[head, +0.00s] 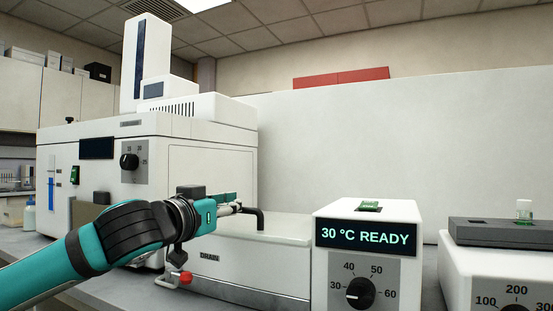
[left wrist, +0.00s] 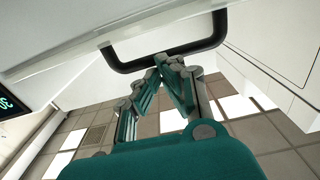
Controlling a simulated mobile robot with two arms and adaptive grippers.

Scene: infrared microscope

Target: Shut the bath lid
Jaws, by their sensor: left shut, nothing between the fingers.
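The white bath (head: 240,262) is marked DRAIN and stands at the centre of the head view. Its pale lid (head: 275,228) appears to lie flat across the top; I cannot tell whether it is fully seated. A black bar handle (head: 260,217) stands on the lid and also shows in the left wrist view (left wrist: 122,60). My left gripper (head: 239,208) is shut and empty, with its fingertips (left wrist: 168,62) right at the handle bar. I cannot tell whether they touch it. My right gripper is in neither view.
A red-handled drain tap (head: 184,278) sticks out at the bath's front left. A control box (head: 367,260) reading 30 °C READY stands right of the bath. A large white instrument (head: 210,160) stands behind left, and another dial unit (head: 500,275) is at the far right.

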